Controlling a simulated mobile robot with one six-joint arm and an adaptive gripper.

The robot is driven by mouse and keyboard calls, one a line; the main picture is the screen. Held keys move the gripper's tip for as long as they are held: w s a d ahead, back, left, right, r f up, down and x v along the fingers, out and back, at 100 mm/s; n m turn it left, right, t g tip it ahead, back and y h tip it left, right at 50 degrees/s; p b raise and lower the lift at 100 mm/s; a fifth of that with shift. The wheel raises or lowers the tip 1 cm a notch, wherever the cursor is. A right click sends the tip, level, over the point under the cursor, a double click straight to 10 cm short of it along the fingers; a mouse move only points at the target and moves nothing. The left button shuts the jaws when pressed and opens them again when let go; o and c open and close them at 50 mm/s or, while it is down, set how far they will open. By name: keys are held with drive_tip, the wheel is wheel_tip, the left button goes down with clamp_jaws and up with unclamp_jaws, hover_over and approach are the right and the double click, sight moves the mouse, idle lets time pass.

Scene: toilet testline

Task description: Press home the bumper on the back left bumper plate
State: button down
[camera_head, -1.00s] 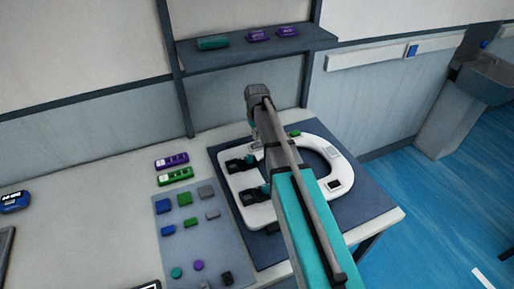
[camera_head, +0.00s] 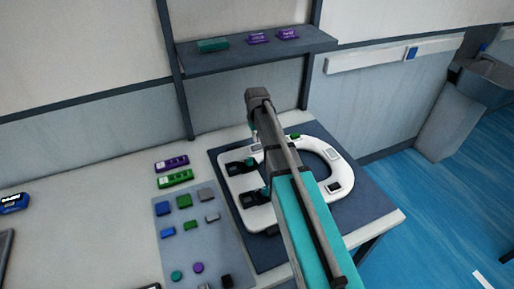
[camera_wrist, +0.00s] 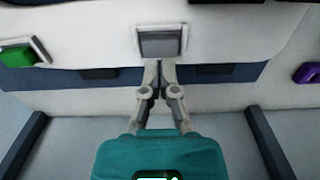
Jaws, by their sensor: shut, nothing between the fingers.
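The white toilet seat (camera_head: 318,130) lies on a dark blue mat (camera_head: 372,205) on the table. In the wrist view, a grey bumper (camera_wrist: 160,42) sits in a pale-rimmed plate (camera_wrist: 137,36) on the seat; the back left plate also shows in the head view (camera_head: 257,148). My gripper (camera_wrist: 160,64) is shut and empty, its fingertips at the lower edge of the grey bumper in the picture. I cannot tell whether they touch it. A green bumper (camera_wrist: 18,55) sits in another plate to the left. My arm covers part of the seat in the head view.
Black hinge pieces (camera_head: 240,166) stand at the seat's left end. A grey sheet (camera_head: 195,245) with several loose coloured parts lies to the left, below purple (camera_head: 171,162) and green (camera_head: 175,178) holders. A shelf (camera_head: 255,52) hangs behind my arm.

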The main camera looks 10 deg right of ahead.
sight(256, 146)
drive_tip(key=shift+f+b, duration=1.6)
idle(1.9)
drive_tip(key=shift+r, duration=0.2)
drive_tip(key=shift+r+p, duration=3.85)
drive_tip(key=shift+p, duration=0.25)
drive_tip(key=shift+s, duration=0.1)
drive_tip(key=s+m, duration=0.2)
drive_tip(key=s, duration=2)
drive_tip(key=shift+d, duration=0.2)
